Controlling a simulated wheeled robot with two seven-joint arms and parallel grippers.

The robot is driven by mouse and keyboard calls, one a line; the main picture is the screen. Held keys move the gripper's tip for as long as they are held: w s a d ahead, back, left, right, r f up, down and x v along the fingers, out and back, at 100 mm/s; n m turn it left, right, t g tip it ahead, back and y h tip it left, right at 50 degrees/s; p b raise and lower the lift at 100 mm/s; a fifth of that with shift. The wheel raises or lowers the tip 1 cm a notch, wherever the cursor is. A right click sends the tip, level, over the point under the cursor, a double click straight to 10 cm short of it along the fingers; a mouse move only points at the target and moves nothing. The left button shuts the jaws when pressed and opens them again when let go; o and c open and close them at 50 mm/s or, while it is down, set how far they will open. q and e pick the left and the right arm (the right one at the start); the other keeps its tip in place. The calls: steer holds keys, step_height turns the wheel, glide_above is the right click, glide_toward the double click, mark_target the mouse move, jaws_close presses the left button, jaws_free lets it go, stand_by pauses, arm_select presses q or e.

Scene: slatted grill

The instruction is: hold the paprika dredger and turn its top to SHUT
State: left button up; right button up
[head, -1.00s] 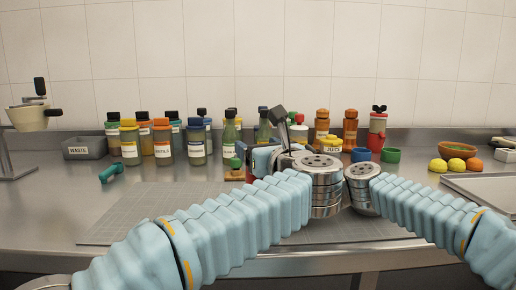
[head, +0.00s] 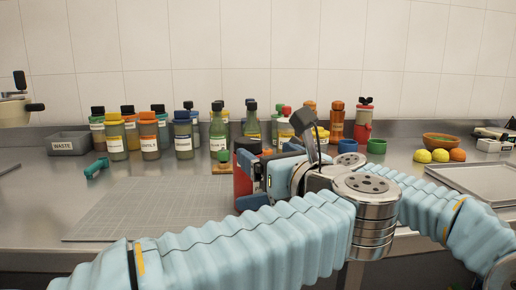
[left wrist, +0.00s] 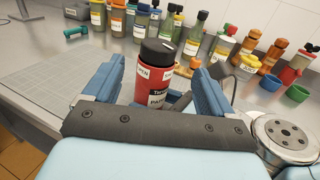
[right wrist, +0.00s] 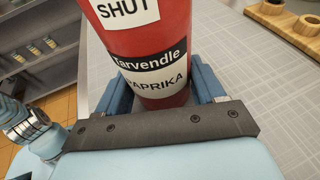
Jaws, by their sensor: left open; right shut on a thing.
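The paprika dredger is a red can with a black top and white labels. In the left wrist view it (left wrist: 154,82) stands between the open fingers of my left gripper (left wrist: 158,68), with gaps at both sides; an OPEN label faces left below the black top (left wrist: 157,52). In the right wrist view my right gripper (right wrist: 162,85) is shut on the red body (right wrist: 150,40), which shows SHUT and PAPRIKA labels; its top is out of frame.
Several labelled bottles (head: 150,136) stand along the back, with a grey WASTE bin (head: 68,145) at the left. A gridded mat (head: 130,208) lies clear at front left. Lemons (head: 423,156), a bowl (head: 440,140) and a metal tray (head: 475,183) are at the right.

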stand_by(0.4)
steer(key=o, duration=1.2)
steer(key=shift+o, duration=0.2)
